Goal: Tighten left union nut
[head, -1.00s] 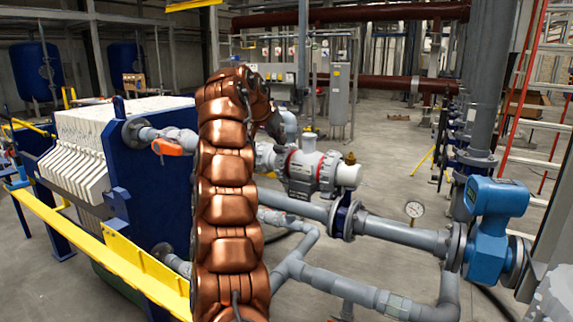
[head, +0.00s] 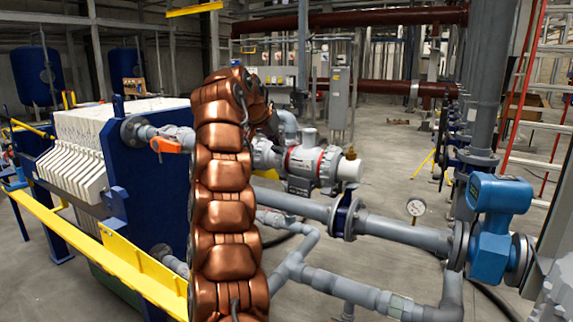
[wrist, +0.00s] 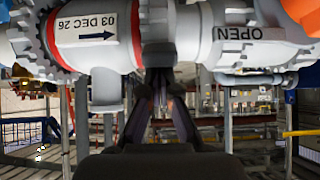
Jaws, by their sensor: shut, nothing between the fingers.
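In the wrist view, my gripper (wrist: 160,78) is shut and empty, its two dark fingers pointing up at a grey pipe assembly. The fingertips are close in front of or under it; contact cannot be told. A ribbed grey collar (wrist: 28,42) with a red ring is at the left, beside a white section (wrist: 95,35) marked "03 DEC 26" with an arrow. I cannot tell for sure that this collar is the left union nut. A grey section marked "OPEN" (wrist: 240,42) lies right of the fingers. In the head view, my copper arm hides the gripper.
A blue filter press plate (head: 155,190) and yellow rail (head: 125,255) stand left of my arm. An orange valve handle (head: 170,144) is close to it. A grey flow device (head: 310,160), grey pipes (head: 400,233) and a blue meter (head: 490,225) stand at the right.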

